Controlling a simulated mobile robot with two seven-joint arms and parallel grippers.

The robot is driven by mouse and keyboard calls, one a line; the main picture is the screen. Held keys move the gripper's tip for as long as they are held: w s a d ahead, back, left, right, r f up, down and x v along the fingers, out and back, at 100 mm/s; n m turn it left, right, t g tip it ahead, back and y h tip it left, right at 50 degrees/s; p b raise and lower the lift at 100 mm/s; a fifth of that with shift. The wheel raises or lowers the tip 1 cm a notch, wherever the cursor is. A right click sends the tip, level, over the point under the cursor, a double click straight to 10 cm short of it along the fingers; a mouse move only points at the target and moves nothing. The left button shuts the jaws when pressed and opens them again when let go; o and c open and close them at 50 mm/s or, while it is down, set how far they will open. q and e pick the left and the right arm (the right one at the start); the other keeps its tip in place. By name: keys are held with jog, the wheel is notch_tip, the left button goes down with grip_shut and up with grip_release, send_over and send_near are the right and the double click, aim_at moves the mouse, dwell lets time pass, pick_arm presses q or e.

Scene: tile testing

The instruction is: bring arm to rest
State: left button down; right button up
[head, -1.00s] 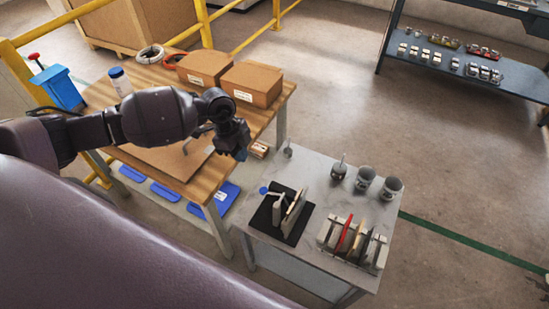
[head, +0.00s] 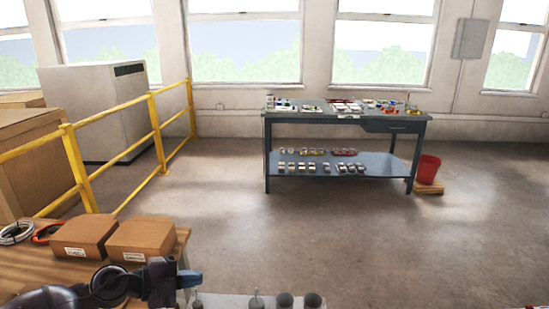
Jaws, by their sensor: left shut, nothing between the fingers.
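My left arm (head: 108,287) comes in at the bottom left, low in the head view, over the edge of the wooden table (head: 182,246). My left gripper (head: 190,279) is at the end of it, pointing right, with a blue part at its tip. It is shut and holds nothing. It is in front of and a little right of two brown cardboard boxes, and appears apart from them. My right gripper is not in view.
Two cardboard boxes (head: 140,238) sit on the wooden table. Grey cups (head: 284,300) stand on a pale table at the bottom edge. A yellow railing (head: 78,170) runs at left. A dark workbench (head: 345,165) and red bucket (head: 428,169) stand far back. The floor between is clear.

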pick_arm(q)
jog(key=s+a+f+n+t+y, duration=0.1)
jog(key=s+a+f+n+y, duration=0.2)
jog(key=s+f+n, duration=0.3)
jog(key=s+a+f+n+t+y, duration=0.2)
jog(key=s+f+n+y, duration=0.3)
jog(key=s+n, duration=0.5)
jog(key=s+a+f+n+t+y, duration=0.1)
jog(key=s+a+f+n+y, duration=0.3)
jog(key=s+f+n, duration=0.4)
jog(key=shift+s+a+f+t+y, duration=0.2)
jog(key=shift+f+t+y, duration=0.1)
jog(key=shift+f+y, duration=0.25)
jog(key=shift+s, duration=0.1)
